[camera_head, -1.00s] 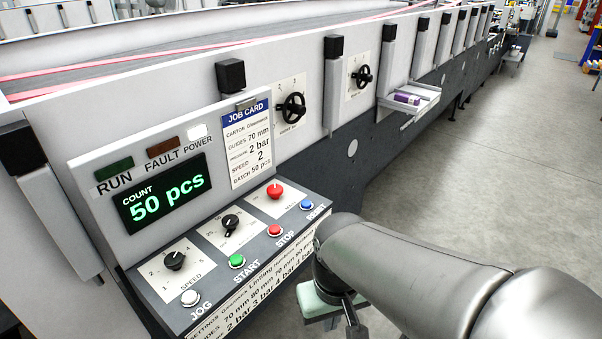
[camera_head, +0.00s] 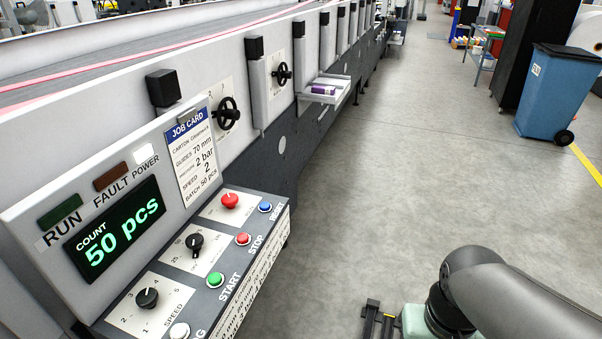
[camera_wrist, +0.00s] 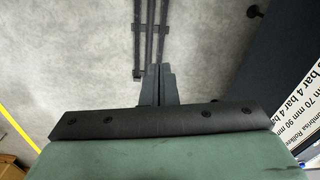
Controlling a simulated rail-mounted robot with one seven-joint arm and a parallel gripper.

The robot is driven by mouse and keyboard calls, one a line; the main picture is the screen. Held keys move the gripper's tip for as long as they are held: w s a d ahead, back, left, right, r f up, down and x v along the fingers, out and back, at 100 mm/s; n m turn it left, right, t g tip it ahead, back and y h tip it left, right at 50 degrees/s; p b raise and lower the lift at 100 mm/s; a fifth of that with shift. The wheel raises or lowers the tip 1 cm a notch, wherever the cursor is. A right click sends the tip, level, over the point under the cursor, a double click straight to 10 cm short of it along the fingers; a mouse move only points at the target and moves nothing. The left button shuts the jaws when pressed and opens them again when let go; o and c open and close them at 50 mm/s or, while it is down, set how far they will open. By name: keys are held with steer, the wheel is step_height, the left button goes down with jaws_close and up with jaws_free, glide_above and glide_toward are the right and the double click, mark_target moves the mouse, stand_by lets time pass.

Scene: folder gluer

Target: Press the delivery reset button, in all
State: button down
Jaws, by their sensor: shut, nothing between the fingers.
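A blue button (camera_head: 265,207) labelled RESET sits at the far right end of the control panel (camera_head: 215,203), in the head view. A red STOP button (camera_head: 243,239) and a green START button (camera_head: 215,279) stand in line with it nearer to me. My gripper's pale green body (camera_head: 414,322) is low in the head view, to the right of the panel and apart from it. In the wrist view my gripper's dark fingers (camera_wrist: 159,72) are together, empty, over the grey floor. The RESET button does not show in the wrist view.
A red mushroom button (camera_head: 230,200) and black knobs (camera_head: 195,242) stick up from the panel. The display (camera_head: 115,227) reads 50 pcs. A tray (camera_head: 325,92) juts from the machine farther back. The floor right of the machine is open, up to a blue bin (camera_head: 556,95).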

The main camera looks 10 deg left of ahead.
steer(key=w+a+r+n+t+y+p, duration=0.1)
steer(key=w+a+r+y, duration=0.15)
steer(key=w+a, duration=0.55)
steer(key=w+a+r+t+y, duration=0.15)
steer(key=w+a+r, duration=0.35)
steer(key=w, duration=0.5)
steer(key=w+a+r+t+y, duration=0.1)
steer(key=w+a+r, duration=0.1)
steer(key=w+a, duration=0.5)
steer(key=w+a+r+n+t+y+p, duration=0.1)
steer(key=w+a, duration=0.6)
steer(key=a, duration=0.7)
steer(key=shift+a+r+y, duration=0.4)
steer(key=shift+y, duration=0.4)
steer(key=shift+f, duration=0.1)
steer(key=b, duration=0.6)
glide_above(268, 207)
step_height(268, 207, down, 8)
steer(key=shift+r, duration=0.15)
steer(key=shift+f+b, duration=0.4)
steer(key=shift+f, duration=0.1)
